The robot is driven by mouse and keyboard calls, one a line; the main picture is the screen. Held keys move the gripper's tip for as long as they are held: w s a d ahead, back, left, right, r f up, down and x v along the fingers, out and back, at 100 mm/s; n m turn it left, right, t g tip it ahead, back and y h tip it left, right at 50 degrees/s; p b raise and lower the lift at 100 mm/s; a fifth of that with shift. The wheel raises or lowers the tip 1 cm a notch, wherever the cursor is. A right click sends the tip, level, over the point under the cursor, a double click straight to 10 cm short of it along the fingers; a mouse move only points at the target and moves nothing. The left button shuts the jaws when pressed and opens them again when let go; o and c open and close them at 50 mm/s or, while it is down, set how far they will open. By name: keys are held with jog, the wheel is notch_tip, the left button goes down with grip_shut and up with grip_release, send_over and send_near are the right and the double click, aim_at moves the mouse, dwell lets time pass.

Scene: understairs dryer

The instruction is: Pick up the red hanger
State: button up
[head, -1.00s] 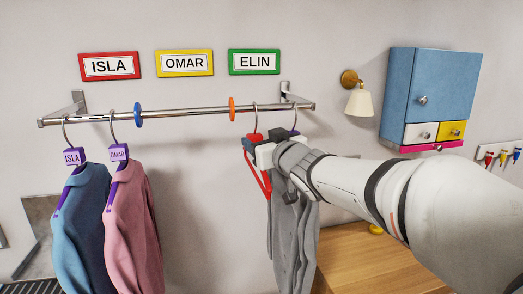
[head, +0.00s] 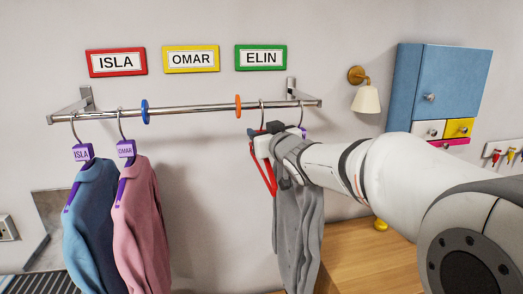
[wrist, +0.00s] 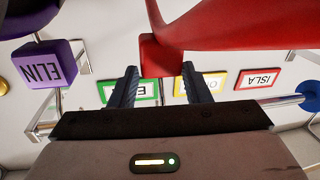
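The red hanger (head: 269,175) hangs by its metal hook from the right part of the rail, left of the ELIN hanger. In the wrist view its red block (wrist: 161,55) and a large red arm of it fill the top. My gripper (wrist: 160,80) is open, one fingertip on each side of the block's near end; I cannot tell whether they touch it. In the head view my gripper (head: 257,142) hides much of the hanger's top.
The rail (head: 195,108) carries a blue ring (head: 145,112) and an orange ring (head: 238,105). The purple ELIN tag (wrist: 48,67) is close beside my gripper. A grey garment (head: 296,240) hangs just behind it. ISLA and OMAR garments hang left. The mid-rail is clear.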

jog(key=c, duration=0.8)
jog(key=shift+r, duration=0.1)
